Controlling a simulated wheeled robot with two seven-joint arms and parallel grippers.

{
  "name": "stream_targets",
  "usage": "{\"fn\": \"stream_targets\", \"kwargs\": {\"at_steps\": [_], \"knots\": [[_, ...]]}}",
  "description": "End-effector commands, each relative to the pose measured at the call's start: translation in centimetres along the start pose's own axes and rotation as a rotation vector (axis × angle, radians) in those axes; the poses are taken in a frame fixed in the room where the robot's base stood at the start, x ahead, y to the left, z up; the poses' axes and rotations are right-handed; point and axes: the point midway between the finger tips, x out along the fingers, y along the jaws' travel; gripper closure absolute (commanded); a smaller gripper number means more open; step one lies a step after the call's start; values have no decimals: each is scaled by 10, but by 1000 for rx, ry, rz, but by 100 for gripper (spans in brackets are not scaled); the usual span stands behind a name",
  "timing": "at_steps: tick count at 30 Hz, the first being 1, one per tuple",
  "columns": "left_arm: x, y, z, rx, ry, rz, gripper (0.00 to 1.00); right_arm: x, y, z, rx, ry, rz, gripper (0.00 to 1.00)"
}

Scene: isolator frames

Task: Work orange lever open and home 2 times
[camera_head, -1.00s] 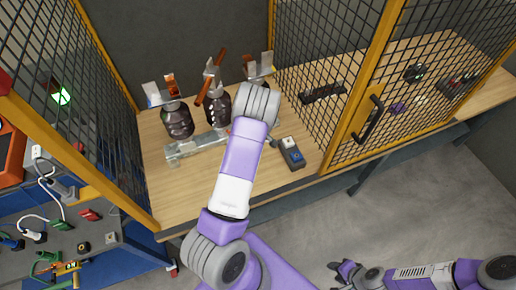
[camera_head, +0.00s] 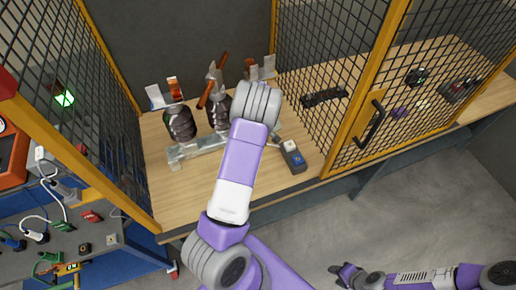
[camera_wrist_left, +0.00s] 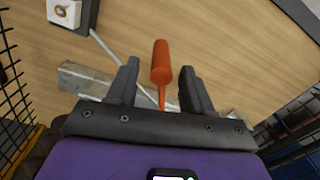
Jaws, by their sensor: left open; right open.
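The orange lever (camera_wrist_left: 161,65) shows in the left wrist view as a round handle on a thin stem. It lies between the two dark fingers of my open left gripper (camera_wrist_left: 159,72), with a gap visible on each side. In the head view an orange bar (camera_head: 206,95) stands tilted by the dark ribbed bodies on the bench; I cannot tell if it is the same lever. My left gripper is hidden there behind my forearm. My right gripper (camera_head: 345,273) is open and empty, low over the floor at the bottom right, away from the bench.
A silver metal bar (camera_head: 197,148) lies before dark ribbed bodies (camera_head: 180,122) on the wooden bench (camera_head: 160,190). Yellow-framed mesh panels (camera_head: 345,145) flank the bench. The bench front is clear.

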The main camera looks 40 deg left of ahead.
Motion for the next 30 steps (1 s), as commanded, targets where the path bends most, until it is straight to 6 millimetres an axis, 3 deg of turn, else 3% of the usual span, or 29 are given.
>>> {"fn": "stream_targets", "kwargs": {"at_steps": [3,8,17,20,23,26,27,30], "knots": [[-18,1,0,-1,0,2,49,-2,-1,0,0,0,0,59],[-29,0,0,0,-1,-1,49,-3,-1,0,0,0,0,59],[-29,0,1,1,-1,-2,49,-3,-1,0,0,0,0,59],[-16,-2,10,31,-8,-6,49,-1,0,0,0,0,0,59],[20,-8,39,134,-28,-16,49,5,2,0,0,0,0,59],[73,-22,95,325,-66,-13,49,15,6,-1,0,0,0,59],[94,-29,123,416,-85,-3,49,19,7,-1,0,0,0,59],[129,-49,192,638,-134,46,49,28,11,-1,0,0,0,59]]}}
